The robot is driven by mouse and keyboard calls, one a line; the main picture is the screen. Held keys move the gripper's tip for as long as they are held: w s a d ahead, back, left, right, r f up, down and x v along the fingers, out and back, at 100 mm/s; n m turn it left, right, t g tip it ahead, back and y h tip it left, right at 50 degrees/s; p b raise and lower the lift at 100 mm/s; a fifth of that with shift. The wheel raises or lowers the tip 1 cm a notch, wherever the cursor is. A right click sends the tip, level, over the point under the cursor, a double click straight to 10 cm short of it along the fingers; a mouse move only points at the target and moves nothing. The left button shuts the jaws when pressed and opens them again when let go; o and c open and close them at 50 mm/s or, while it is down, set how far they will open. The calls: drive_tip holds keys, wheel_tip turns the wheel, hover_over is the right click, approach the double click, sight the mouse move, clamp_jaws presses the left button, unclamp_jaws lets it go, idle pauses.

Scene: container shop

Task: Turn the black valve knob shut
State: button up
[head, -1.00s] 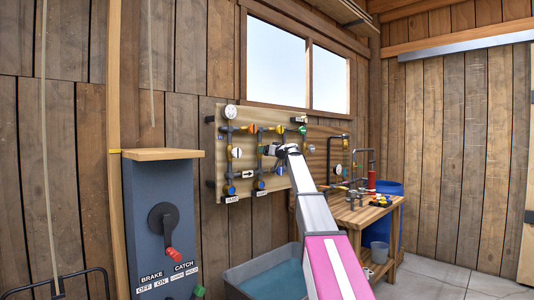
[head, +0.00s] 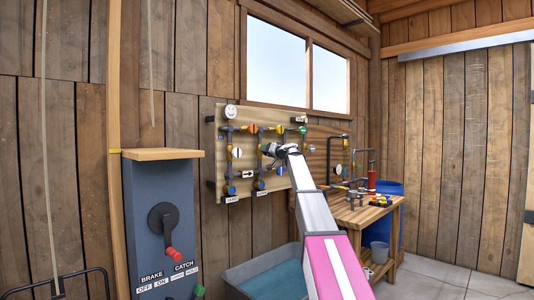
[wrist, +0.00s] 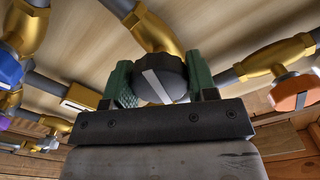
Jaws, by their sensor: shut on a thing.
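The black valve knob (wrist: 155,78) has a pale bar across its face and sits on a brass valve body (wrist: 148,30) in the wrist view. My gripper (wrist: 158,85) has its green fingers on both sides of the knob and is shut on it. The pale bar runs at a slant, from upper left to lower right. In the head view my gripper (head: 268,150) reaches the pipe board (head: 222,160), and the arm hides most of the knob.
An orange knob (wrist: 293,93) is to the right and a blue knob (wrist: 8,68) to the left in the wrist view. A grey tub (head: 240,272) stands below the board. A wooden bench (head: 365,213) with loose parts stands right of my arm.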

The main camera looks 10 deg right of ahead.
drive_tip(key=m, duration=1.4)
drive_tip(key=shift+f, duration=0.1)
idle(0.3)
drive_tip(key=o, duration=0.9)
drive_tip(key=shift+o, duration=0.2)
drive_tip(key=shift+d, duration=0.1)
drive_tip(key=v, duration=1)
drive_tip(key=shift+s+d, duration=0.2)
drive_tip(key=shift+s, duration=0.1)
drive_tip(key=shift+f, duration=0.1)
